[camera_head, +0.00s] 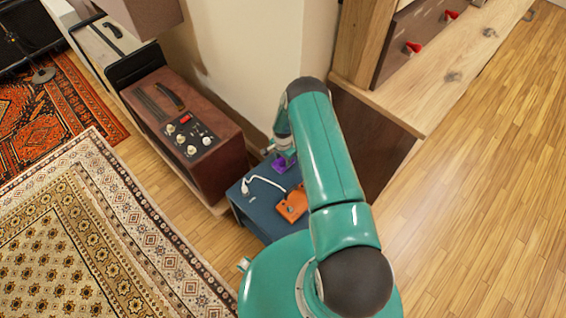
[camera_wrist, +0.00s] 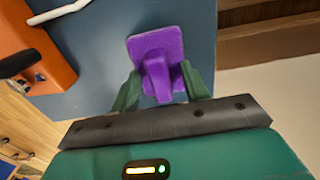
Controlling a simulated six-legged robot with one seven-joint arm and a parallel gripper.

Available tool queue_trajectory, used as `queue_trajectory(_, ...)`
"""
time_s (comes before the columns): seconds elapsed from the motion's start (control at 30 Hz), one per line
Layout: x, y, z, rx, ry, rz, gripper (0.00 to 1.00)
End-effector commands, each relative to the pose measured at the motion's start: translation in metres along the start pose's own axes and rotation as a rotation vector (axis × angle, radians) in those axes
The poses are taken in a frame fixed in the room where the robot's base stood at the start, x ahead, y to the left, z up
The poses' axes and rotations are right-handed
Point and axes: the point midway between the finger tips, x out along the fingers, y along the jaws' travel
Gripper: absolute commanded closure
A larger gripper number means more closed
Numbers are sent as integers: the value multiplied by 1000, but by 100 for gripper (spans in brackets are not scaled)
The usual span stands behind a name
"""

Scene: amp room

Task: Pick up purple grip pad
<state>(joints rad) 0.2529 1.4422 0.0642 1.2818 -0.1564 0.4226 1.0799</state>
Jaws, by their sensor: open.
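The purple grip pad (camera_wrist: 157,45) is a flat purple plate with a raised handle block, lying on a blue-grey surface (camera_wrist: 90,55). In the wrist view my gripper (camera_wrist: 160,88) is open, with one green finger on each side of the pad's raised block. I cannot tell whether the fingers touch it. In the head view the pad (camera_head: 279,166) shows as a small purple patch at the far end of the blue box top (camera_head: 254,204), and my gripper (camera_head: 284,152) is right above it, partly hidden by my arm.
An orange block (camera_head: 293,205) and a white cable (camera_head: 266,181) lie on the same box top, close to the pad. A brown amplifier (camera_head: 190,135) stands to the left. A wooden shelf (camera_head: 440,75) with red knobs is at the right, and a wall corner stands behind.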

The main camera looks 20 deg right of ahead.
Motion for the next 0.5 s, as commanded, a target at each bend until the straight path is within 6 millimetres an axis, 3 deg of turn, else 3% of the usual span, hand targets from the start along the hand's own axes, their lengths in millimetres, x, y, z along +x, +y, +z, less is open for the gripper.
queue_trajectory(0.07,0,0,0,0,0,0,58)
queue_trajectory(0.27,0,0,0,0,0,0,98)
queue_trajectory(0.5,-1,0,0,0,0,0,100)
